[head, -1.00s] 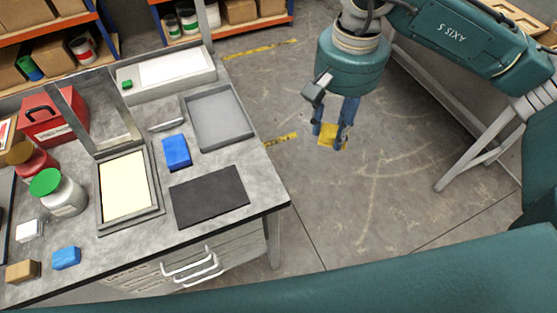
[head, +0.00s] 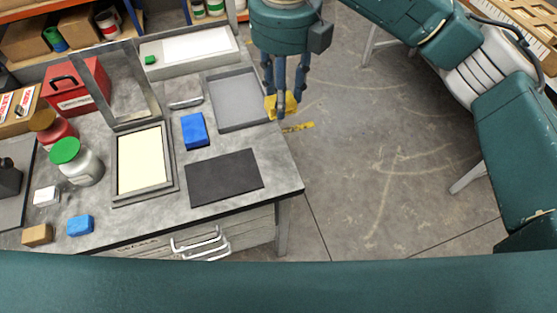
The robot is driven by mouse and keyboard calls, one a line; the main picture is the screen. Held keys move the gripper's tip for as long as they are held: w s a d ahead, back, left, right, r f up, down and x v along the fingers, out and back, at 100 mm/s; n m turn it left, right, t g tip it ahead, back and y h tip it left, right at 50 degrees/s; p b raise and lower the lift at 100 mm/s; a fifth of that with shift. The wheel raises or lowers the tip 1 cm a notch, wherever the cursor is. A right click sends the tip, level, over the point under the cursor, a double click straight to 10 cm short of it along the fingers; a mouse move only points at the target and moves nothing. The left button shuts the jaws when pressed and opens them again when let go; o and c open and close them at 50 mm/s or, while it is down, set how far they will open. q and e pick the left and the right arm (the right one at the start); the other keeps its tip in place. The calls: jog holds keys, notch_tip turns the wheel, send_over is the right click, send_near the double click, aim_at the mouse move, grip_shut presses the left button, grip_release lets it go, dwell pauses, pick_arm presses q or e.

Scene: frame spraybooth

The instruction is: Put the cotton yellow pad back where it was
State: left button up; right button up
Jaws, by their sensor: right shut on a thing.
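The yellow pad (head: 288,105) is held in my right gripper (head: 281,98), whose fingers are shut on it. The gripper points down at the right edge of the grey workbench (head: 290,172), beside the shallow grey tray (head: 262,113). Its fingers cover part of the pad. Whether the pad is over the tray's rim or just outside it, I cannot tell. My left gripper is not in view.
A blue block (head: 194,131), a black mat (head: 223,177) and a frame with a cream panel (head: 142,162) lie on the bench. A green-lidded jar (head: 77,162), a red box (head: 76,90) and small blocks stand at the left. Open floor lies to the right.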

aim_at(281, 162)
jog(key=shift+a+m, duration=0.2)
jog(key=shift+m, duration=0.1)
notch_tip(281, 162, down, 20)
jog(key=p, duration=0.6)
jog(key=shift+f+b, duration=0.2)
jog(key=shift+b, duration=0.15)
jog(key=o, duration=1)
jog(key=shift+r, duration=0.1)
